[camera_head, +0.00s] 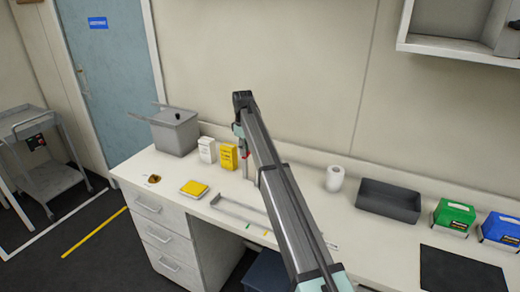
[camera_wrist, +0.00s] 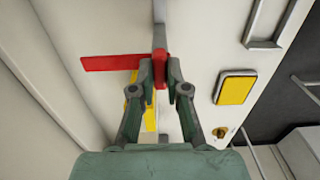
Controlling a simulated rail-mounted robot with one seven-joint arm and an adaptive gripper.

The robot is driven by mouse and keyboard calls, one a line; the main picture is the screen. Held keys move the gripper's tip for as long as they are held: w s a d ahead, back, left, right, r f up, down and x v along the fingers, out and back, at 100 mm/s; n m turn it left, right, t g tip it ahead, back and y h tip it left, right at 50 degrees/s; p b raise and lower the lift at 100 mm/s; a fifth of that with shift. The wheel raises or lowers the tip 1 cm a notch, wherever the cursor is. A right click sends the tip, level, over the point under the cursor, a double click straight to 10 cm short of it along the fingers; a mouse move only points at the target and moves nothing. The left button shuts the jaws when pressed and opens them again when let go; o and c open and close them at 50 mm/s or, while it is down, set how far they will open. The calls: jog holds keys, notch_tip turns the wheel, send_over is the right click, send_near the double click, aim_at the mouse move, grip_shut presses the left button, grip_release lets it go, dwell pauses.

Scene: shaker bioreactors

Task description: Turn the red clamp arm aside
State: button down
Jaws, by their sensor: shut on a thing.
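The red clamp arm (camera_wrist: 108,63) shows in the wrist view as a flat red bar reaching left from a thin grey post (camera_wrist: 159,35). A short red part of it lies between my fingertips. In the head view only a small red bit of the clamp arm (camera_head: 246,155) shows beside my arm, above the bench. My gripper (camera_wrist: 160,76) is shut on this red part, with one finger on each side. My arm hides most of the post and clamp in the head view.
A yellow box (camera_head: 228,157) and a white box (camera_head: 207,150) stand just left of the clamp. A yellow pad (camera_head: 194,188) lies nearer the front edge. A grey bin (camera_head: 176,133) stands at the back left, and a grey tray (camera_head: 388,201) lies to the right.

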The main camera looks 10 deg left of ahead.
dwell(0.4)
jog(key=c, duration=1.2)
grip_release()
jog(key=shift+o, duration=0.2)
notch_tip(320, 180, up, 12)
